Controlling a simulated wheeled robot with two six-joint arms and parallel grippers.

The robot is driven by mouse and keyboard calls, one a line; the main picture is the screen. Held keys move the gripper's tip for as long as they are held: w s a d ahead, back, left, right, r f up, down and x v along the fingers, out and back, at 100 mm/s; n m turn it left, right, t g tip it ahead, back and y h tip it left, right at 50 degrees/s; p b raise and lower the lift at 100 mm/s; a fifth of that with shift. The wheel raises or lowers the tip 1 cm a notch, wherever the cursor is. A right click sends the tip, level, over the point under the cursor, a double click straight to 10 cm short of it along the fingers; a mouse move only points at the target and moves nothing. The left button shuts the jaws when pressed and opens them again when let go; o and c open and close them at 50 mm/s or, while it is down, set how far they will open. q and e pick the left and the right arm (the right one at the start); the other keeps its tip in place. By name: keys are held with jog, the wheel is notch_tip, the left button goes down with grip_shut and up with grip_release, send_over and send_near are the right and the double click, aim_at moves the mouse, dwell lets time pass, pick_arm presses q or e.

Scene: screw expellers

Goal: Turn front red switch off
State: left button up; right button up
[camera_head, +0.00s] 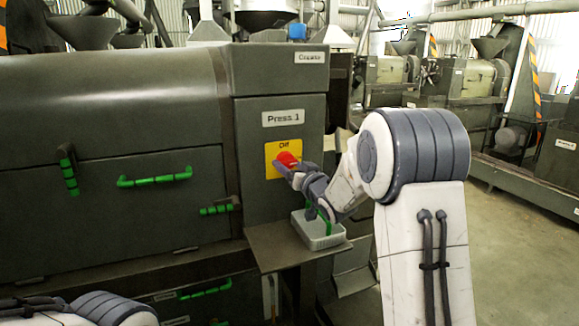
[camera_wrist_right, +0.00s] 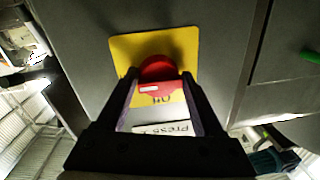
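The red switch (camera_head: 288,160) is a round knob on a yellow plate (camera_head: 271,171) on the front of the grey machine labelled "Press 1". My right gripper (camera_head: 284,165) is at the switch and partly covers it in the head view. In the right wrist view the red switch (camera_wrist_right: 158,70) sits between the two fingertips (camera_wrist_right: 159,76), one on each side. The fingers are well apart; I cannot tell whether they touch the knob. The yellow plate (camera_wrist_right: 120,48) lies behind, with "Off" lettering upside down. My left gripper is out of view.
A grey tray (camera_head: 318,240) stands on a small shelf (camera_head: 275,255) below the switch. Green handles (camera_head: 155,178) stick out from the machine front at left. Other machines (camera_head: 450,85) stand behind. Open floor (camera_head: 510,235) lies at right.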

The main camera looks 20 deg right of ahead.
jog(key=shift+f, duration=0.1)
jog(key=shift+d+f+n+b, duration=0.1)
jog(key=shift+n+b, duration=0.6)
jog(key=shift+b, duration=0.2)
jog(key=shift+n+b, duration=1.15)
jog(key=shift+n, duration=0.05)
jog(key=n+b, duration=0.4)
jog(key=n, duration=0.1)
jog(key=shift+d+h, duration=0.1)
jog(key=shift+h, duration=0.2)
jog(key=n+b, duration=0.4)
jog(key=n, duration=0.1)
jog(key=shift+r+g+h, duration=0.3)
jog(key=shift+r, duration=0.05)
jog(key=shift+r+n+b, duration=0.2)
jog(key=shift+n+b, duration=0.95)
jog(key=shift+n, duration=0.35)
jog(key=shift+r, duration=0.1)
